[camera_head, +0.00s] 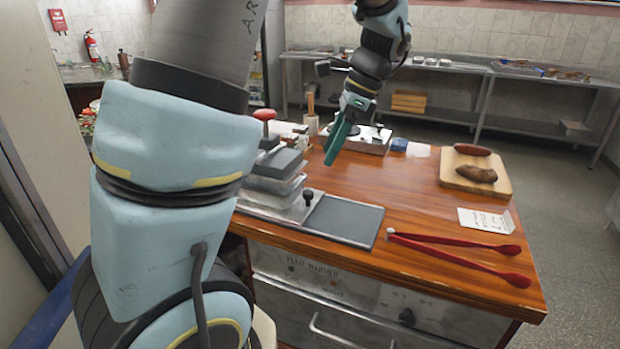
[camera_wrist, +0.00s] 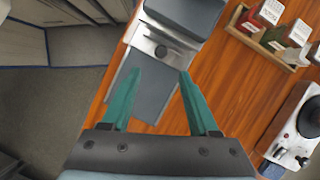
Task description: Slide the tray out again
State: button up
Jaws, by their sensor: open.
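The grill (camera_head: 270,180) is a stacked grey metal unit at the left of the wooden counter. At its near-right end a thin metal tray edge (camera_wrist: 146,43) with an upright black knob (camera_head: 308,196) shows; most of this tray is inside or under the grill. A flat dark grey plate (camera_head: 345,218) lies in front of the knob. The knob also shows in the wrist view (camera_wrist: 162,52), beyond and between my fingertips. My gripper (camera_head: 340,146) has teal fingers, open and empty, above the counter behind the plate. It touches nothing that I can see.
Red tongs (camera_head: 460,255) lie at the front right, near a white card (camera_head: 486,220). A wooden board (camera_head: 455,183) holds two brown items at the back right. A spice rack (camera_wrist: 270,38) and a scale-like device (camera_wrist: 297,125) stand nearby. The middle counter is clear.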

aim_at(309, 192)
jog(key=p+x, duration=0.2)
jog(key=x, duration=0.8)
jog(key=shift+w+a+f, duration=0.1)
jog(key=shift+w+f, duration=0.05)
jog(key=shift+f, duration=0.25)
jog(key=shift+c, duration=0.3)
grip_shut()
dwell(0.6)
